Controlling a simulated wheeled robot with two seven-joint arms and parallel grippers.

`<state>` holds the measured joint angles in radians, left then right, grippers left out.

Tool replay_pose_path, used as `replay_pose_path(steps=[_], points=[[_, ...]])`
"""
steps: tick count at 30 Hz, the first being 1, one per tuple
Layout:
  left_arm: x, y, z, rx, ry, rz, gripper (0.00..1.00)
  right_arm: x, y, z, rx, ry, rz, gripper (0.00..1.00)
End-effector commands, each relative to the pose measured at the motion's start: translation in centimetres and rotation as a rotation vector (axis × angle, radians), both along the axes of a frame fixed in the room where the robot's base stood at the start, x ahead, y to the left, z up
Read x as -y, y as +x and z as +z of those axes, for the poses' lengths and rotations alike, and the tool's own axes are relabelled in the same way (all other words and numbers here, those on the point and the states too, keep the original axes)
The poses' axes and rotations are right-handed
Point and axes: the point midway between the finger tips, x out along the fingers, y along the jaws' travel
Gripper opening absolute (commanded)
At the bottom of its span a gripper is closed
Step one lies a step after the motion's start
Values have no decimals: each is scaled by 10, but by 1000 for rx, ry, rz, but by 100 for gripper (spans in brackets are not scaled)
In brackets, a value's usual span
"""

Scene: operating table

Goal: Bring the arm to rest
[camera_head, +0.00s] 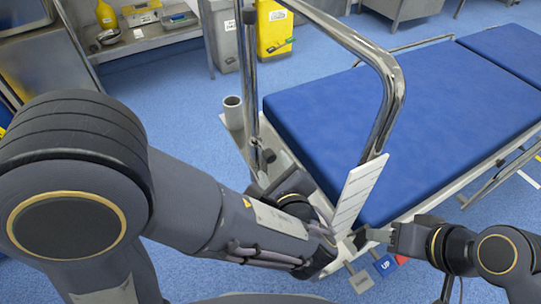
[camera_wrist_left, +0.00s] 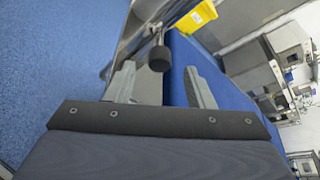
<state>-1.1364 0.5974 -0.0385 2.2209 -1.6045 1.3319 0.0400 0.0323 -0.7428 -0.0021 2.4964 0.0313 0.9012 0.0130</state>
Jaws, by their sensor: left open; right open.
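My left arm (camera_head: 225,215) reaches in from the left across the head view to the near end of the blue operating table (camera_head: 390,120). My left gripper shows in the left wrist view (camera_wrist_left: 160,80), where its two fingers are apart and nothing is between them. A black knob on a chrome post (camera_wrist_left: 159,57) shows just beyond its fingertips. In the head view this gripper is mostly hidden beyond the forearm, near the table's end. My right gripper (camera_head: 374,236) comes in from the right, low beside the near table end. It looks empty, and its finger gap is hard to see.
A bent chrome rail (camera_head: 393,92) and a pale upright panel (camera_head: 358,195) stand close to both grippers. Yellow bin (camera_head: 273,30), grey bin (camera_head: 222,35) and steel counter (camera_head: 150,38) stand behind. Open blue floor (camera_head: 180,95) lies left of the table.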

Motion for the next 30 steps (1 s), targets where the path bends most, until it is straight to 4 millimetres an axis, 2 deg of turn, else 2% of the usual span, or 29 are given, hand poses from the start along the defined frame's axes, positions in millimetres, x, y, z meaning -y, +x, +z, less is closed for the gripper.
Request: replay_pose_path(steps=[6, 20, 22, 23, 26, 28, 30], points=[[4, -14, 5, 1, 0, 0, 48, 0, 0, 3, 0, 0, 0, 44], [3, -14, 4, 1, 0, 1, 48, 0, 0, 3, 0, 0, 0, 44], [-2, -13, 4, -8, -11, 18, 48, 0, 0, 3, 0, 0, 0, 44], [-7, -12, 4, -18, -22, 35, 48, 0, 0, 3, 0, 0, 0, 44], [-41, -10, 2, -82, -101, 157, 48, 0, 0, 3, 0, 0, 0, 44], [-82, -13, -3, -162, -208, 308, 48, 0, 0, 3, 0, 0, 0, 44], [-127, -26, -12, -256, -362, 498, 48, 0, 0, 3, 0, 0, 0, 44]])
